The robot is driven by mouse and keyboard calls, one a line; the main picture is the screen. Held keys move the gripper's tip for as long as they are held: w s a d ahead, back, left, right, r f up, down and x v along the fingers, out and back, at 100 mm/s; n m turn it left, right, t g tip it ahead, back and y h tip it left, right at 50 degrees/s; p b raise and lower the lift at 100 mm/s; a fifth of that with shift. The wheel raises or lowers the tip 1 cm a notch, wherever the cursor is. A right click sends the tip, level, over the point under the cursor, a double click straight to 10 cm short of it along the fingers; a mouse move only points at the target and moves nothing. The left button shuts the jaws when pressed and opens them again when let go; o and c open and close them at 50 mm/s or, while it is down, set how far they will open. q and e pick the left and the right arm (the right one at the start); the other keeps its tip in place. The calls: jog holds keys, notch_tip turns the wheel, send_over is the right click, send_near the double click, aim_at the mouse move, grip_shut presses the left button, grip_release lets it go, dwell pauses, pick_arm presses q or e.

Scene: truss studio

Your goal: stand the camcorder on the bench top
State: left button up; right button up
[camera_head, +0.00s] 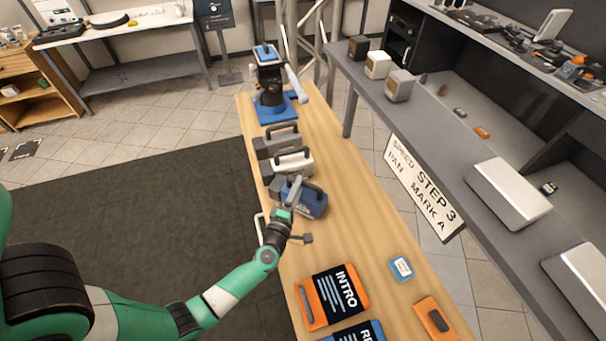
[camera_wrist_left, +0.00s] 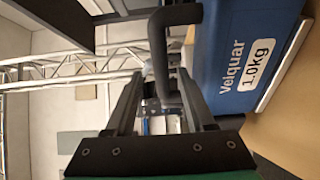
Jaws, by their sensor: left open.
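A blue camcorder-like body with a grey top handle (camera_head: 309,202) sits on the wooden bench top (camera_head: 350,235), near its left edge. It also shows in the left wrist view (camera_wrist_left: 240,60), labelled "Velquar 1.0kg". My left gripper (camera_head: 293,187) is at its handle; in the left wrist view the open fingers (camera_wrist_left: 160,85) are by the dark handle bar (camera_wrist_left: 178,15), and I cannot tell whether they touch it. A white similar body (camera_head: 292,163) and a grey one (camera_head: 277,142) stand just behind it. My right gripper is not in view.
A black device on a blue base (camera_head: 270,90) stands at the bench's far end. An orange INTRO case (camera_head: 306,305), a small blue card (camera_head: 401,268) and an orange item (camera_head: 434,320) lie nearer. A grey counter (camera_head: 440,125) runs along the right. The bench's middle right is clear.

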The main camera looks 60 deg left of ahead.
pick_arm(q)
jog(key=v, duration=0.6)
jog(key=shift+p, duration=0.3)
jog(key=w+d+r+m+t+h, duration=0.3)
jog(key=w+d+r+m+t, duration=0.15)
jog(key=r, duration=0.55)
jog(key=w+d+r+m+t+h, duration=0.3)
jog(key=w+d+r+m, duration=0.2)
jog(key=r, duration=0.6)
jog(key=w+d+r+m+t+h, duration=0.3)
jog(key=w+d+r+m+t, duration=0.15)
jog(key=r, duration=0.55)
jog(key=s+d+r+m+t+h, duration=0.1)
jog(key=s+d+r+m+h, duration=0.1)
jog(key=r, duration=0.7)
jog(key=s+d+r+m+h, duration=0.2)
jog(key=s+d+r+m, duration=0.1)
jog(key=r+m, duration=0.4)
jog(key=s+d+r+m+t+h, duration=0.1)
jog(key=s+d+r+m, duration=0.2)
jog(key=r, duration=1)
jog(key=shift+s+d+m+t+h, duration=0.3)
jog(key=shift+m+h, duration=0.1)
jog(key=shift+m, duration=0.5)
